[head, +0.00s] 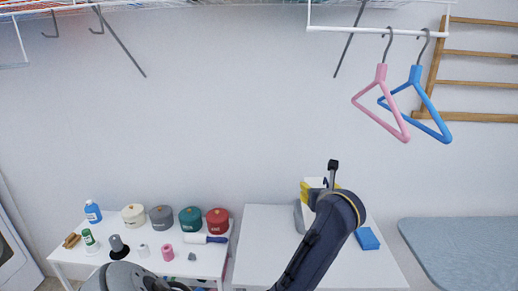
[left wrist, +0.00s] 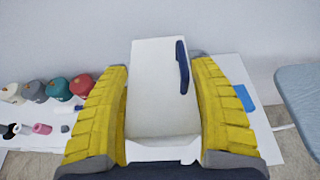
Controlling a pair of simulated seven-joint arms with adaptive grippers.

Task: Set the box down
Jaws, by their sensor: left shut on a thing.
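My left gripper (head: 310,200) is over the white table at the right and is largely hidden behind my own dark blue arm in the head view. In the left wrist view its two yellow-padded fingers (left wrist: 160,115) are shut on a white box (left wrist: 150,85) with a dark blue strip or handle on its right side. The box stands roughly upright between the pads. In the head view only a small part of it shows behind the arm. I cannot tell whether its bottom touches the table. My right gripper is not in view.
A blue block (head: 367,239) lies on the right white table (head: 265,245). A grey-blue board (head: 455,250) stands at the right. Pink (head: 381,100) and blue (head: 420,100) hangers hang above.

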